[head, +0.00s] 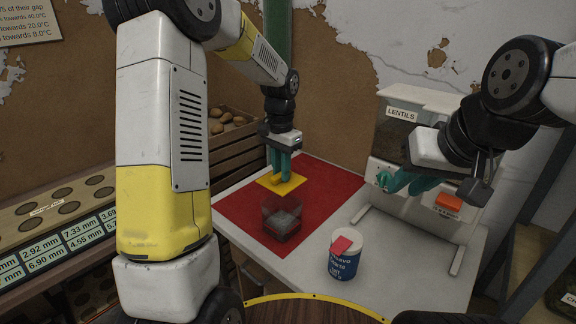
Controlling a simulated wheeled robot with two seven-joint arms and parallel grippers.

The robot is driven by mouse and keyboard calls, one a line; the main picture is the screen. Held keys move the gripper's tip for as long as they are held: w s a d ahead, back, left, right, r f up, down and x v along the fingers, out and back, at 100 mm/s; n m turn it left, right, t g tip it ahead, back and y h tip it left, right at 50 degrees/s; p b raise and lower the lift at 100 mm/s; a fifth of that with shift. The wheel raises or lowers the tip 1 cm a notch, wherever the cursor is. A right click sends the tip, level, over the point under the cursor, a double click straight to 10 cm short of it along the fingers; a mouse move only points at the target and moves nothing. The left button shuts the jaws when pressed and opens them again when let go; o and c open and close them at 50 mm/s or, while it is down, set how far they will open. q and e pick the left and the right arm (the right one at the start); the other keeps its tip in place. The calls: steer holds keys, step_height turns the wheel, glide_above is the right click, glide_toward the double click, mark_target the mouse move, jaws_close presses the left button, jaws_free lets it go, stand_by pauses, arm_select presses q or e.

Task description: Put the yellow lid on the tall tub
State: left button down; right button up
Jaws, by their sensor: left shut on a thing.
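The yellow lid (290,186) is a flat square with a small raised grip on top. My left gripper (280,179) points down with its teal fingers shut on that grip. The lid appears above the red mat, behind a clear, square-looking tub (282,220) with an open top and greyish contents low inside. The lid is apart from the tub in the picture; its exact height is hard to judge. My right gripper (392,182) is at the right, in front of the lentil dispenser, and appears empty; its finger gap is unclear.
The tub stands on a red mat (240,208) on a white table. A blue and white can (345,262) with a red piece on top stands front right. The lentils dispenser (410,105) stands at the back right. A wooden crate (236,150) is at the left.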

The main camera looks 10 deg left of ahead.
arm_select(q)
steer(key=shift+f, duration=0.1)
steer(key=shift+f, duration=3.05)
steer(key=shift+f, duration=0.85)
stand_by(0.4)
steer(key=c, duration=0.9)
jaws_free()
steer(key=shift+r, duration=3.5)
